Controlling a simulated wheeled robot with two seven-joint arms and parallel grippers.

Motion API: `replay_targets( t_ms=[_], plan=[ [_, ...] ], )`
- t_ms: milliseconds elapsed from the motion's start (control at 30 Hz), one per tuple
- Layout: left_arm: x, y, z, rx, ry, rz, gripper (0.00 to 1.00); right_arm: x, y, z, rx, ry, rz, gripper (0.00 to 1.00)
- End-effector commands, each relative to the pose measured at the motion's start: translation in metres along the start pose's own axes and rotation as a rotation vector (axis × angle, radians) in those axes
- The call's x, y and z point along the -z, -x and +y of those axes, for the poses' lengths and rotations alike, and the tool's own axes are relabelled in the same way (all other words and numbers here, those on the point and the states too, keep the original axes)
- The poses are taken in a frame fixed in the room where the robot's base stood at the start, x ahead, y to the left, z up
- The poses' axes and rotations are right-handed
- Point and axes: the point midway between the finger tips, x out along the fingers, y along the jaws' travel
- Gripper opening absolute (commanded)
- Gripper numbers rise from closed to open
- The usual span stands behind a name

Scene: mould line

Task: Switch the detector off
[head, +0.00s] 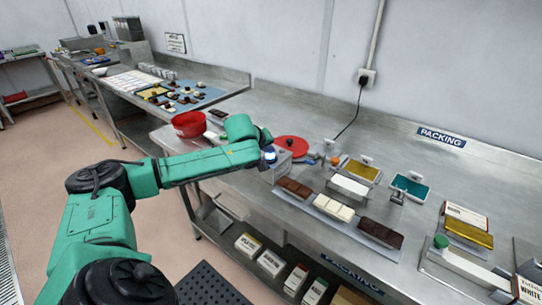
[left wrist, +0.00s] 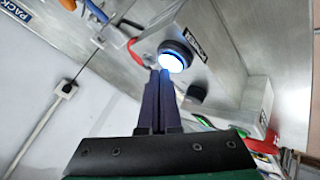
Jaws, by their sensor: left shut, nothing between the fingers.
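The detector (left wrist: 222,80) appears to be a grey metal box with a black label, large in the left wrist view. A round button (left wrist: 174,55) with a black collar glows blue-white on its face, and a black knob (left wrist: 197,91) sits beside it. In the head view the box (head: 284,168) stands at the end of my left arm, partly hidden by it. My left gripper (left wrist: 160,74) is shut and empty. Its fingertips are right by the glowing button; I cannot tell whether they touch it. The right gripper is not in view.
A red round disc (head: 291,145) lies behind the box, and a red bowl (head: 189,124) stands left of it. Trays of chocolate bars (head: 334,207) line the bench to the right. A wall socket (head: 366,77) feeds a black cable.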

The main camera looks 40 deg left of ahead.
Motion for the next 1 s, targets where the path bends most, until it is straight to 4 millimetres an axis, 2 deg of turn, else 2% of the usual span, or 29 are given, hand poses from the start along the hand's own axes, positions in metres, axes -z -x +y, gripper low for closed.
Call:
replay_targets(
  t_ms=[1000],
  plan=[
    [-0.0047, -0.0061, -0.0047, 0.001, 0.000, -0.001, 0.00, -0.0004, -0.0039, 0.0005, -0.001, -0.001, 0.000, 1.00]
  ],
)
